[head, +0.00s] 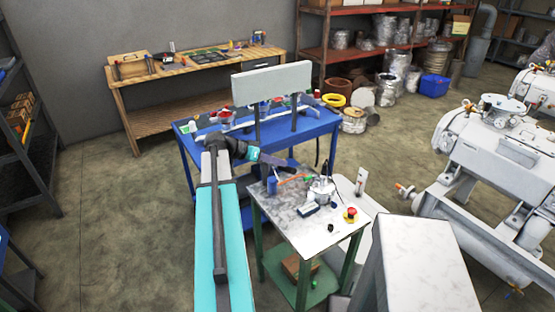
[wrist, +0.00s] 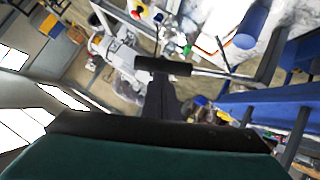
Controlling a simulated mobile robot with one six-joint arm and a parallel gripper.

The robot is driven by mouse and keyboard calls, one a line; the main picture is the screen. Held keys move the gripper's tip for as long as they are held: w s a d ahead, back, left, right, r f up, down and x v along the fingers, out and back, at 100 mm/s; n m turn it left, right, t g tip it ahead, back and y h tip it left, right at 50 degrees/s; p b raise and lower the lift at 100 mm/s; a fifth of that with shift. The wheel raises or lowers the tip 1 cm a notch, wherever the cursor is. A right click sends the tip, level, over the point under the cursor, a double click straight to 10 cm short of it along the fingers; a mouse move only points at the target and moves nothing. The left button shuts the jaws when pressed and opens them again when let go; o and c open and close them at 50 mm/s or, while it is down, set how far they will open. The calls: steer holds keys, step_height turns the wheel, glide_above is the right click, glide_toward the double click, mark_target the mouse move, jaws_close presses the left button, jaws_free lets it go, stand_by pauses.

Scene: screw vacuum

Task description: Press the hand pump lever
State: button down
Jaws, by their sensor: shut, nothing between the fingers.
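A small metal device (head: 321,190) stands on the small green-legged table (head: 300,232) and looks like the hand pump. A thin dark upright part (head: 324,169) rises beside it and may be its lever; I cannot tell for sure. My gripper (head: 278,162) is above and behind the table's far left edge, apart from the device. It also shows in the wrist view (wrist: 163,67), with the fingers together and nothing held. A blue cylinder (head: 271,186) stands on the table's left part, and it shows at the top right of the wrist view (wrist: 250,25).
A red button on a yellow base (head: 350,215) sits at the table's right corner. A blue workbench (head: 196,168) with a pale raised panel (head: 272,83) stands behind. Large grey machines (head: 495,150) fill the right. Open floor (head: 120,220) lies on the left.

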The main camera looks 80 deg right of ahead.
steer(key=shift+s+a+f+b, duration=0.1)
steer(key=shift+f+b, duration=0.1)
steer(key=shift+b, duration=0.2)
step_height(320, 180, down, 10)
steer(key=s+a+m+t+h+b, duration=0.2)
steer(key=b, duration=1.5)
steer(key=shift+s+a+m+t, duration=0.2)
steer(key=shift+a+m+t, duration=0.1)
steer(key=shift+a+m, duration=0.1)
steer(key=shift+a+f+b, duration=0.1)
steer(key=shift+f+b, duration=0.1)
steer(key=shift+b, duration=0.15)
steer(key=shift+r, duration=0.15)
steer(key=w+a+r, duration=0.6)
steer(key=r, duration=0.4)
steer(key=shift+a, duration=0.3)
steer(key=shift+r, duration=0.1)
stand_by(0.5)
